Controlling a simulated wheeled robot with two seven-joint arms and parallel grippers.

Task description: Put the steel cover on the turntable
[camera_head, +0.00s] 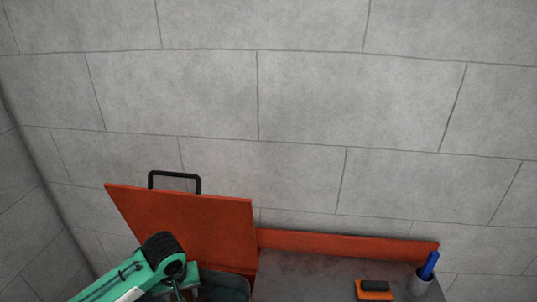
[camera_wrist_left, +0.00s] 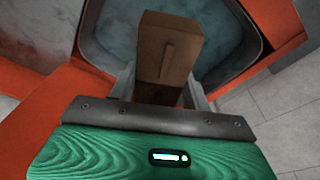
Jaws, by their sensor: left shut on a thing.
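My left gripper (camera_wrist_left: 163,92) is shut on a brown block (camera_wrist_left: 168,45) with a raised ridge on its face. The block sits between the two grey fingers and points away from the wrist, over a grey tub (camera_wrist_left: 238,25) with rounded corners. In the head view my left gripper (camera_head: 182,288) is at the bottom, partly cut off and hidden by its own arm, beside the tub. I cannot make out a steel cover or a turntable in either view. My right gripper is not in view.
An orange lid (camera_head: 190,225) with a black handle (camera_head: 175,175) stands raised behind my left arm. To the right, a grey bench top (camera_head: 310,275) has an orange back rail (camera_head: 340,245), an orange and black block (camera_head: 374,289) and a cup (camera_head: 420,286) holding a blue item (camera_head: 429,265).

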